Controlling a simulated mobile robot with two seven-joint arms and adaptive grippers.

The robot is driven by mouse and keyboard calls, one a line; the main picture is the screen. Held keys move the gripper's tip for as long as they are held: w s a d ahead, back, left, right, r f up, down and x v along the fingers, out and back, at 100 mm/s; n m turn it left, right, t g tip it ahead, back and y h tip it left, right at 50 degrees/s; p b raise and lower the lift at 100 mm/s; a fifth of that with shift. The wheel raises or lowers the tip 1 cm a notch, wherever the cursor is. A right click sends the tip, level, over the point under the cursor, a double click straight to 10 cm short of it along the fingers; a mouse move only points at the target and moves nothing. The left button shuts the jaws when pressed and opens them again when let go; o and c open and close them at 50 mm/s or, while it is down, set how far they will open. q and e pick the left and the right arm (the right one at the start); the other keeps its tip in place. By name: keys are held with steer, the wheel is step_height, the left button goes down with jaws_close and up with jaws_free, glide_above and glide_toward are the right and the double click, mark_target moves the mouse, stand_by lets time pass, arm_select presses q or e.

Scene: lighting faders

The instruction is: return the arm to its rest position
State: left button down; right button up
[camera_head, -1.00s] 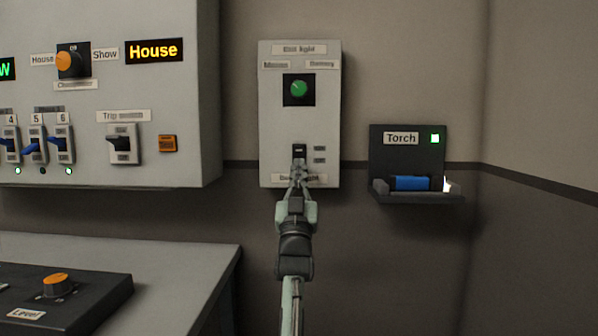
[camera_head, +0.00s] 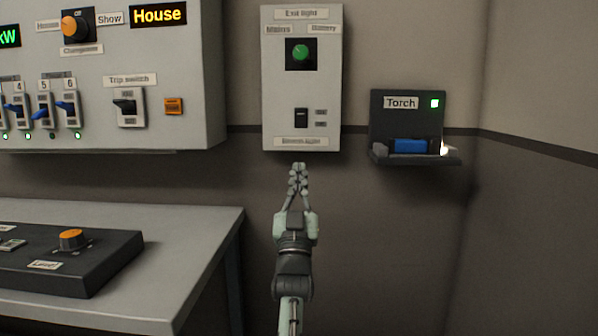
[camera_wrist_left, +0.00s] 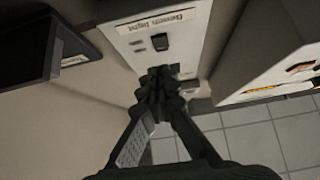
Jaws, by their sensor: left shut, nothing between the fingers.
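My left gripper (camera_head: 298,178) is shut and empty, just below the exit light panel (camera_head: 270,95) in the head view. It is apart from the panel's black rocker switch (camera_head: 301,118). My right gripper is in no view.
A grey cabinet (camera_head: 215,80) with switches is at the left. A desk (camera_head: 190,250) with a dark control box (camera_head: 95,275) is at the lower left. A torch shelf (camera_head: 410,125) holding a blue torch (camera_head: 409,146) is at the right. The wall below is clear.

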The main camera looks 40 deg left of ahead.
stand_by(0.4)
arm_select(q)
steer(key=s+d+f+m+g+h+p, duration=0.1)
steer(key=s+d+f+m+g+h, duration=0.15)
steer(key=f, duration=0.85)
steer(key=s+d+f+m+g+h, duration=0.1)
steer(key=f+g+h, duration=0.25)
steer(key=f, duration=0.75)
steer(key=s+d+f+m+g+h+p, duration=0.1)
steer(key=f+m+g+h, duration=0.15)
steer(key=f, duration=0.85)
steer(key=s+d+f+g+h, duration=0.1)
steer(key=s+d+f+g, duration=0.2)
steer(key=s+f, duration=0.4)
steer(key=s+d+f+m+g+h, duration=0.1)
steer(key=s+d+f+g, duration=0.2)
steer(key=s+f, duration=0.3)
steer(key=s+d+f+g+h, duration=0.1)
steer(key=s+f+g, duration=0.4)
steer(key=s, duration=1)
step_height(320, 180, down, 3)
steer(key=shift+d+r+m+p, duration=0.2)
steer(key=shift+d+m+p, duration=0.2)
steer(key=shift+d, duration=0.5)
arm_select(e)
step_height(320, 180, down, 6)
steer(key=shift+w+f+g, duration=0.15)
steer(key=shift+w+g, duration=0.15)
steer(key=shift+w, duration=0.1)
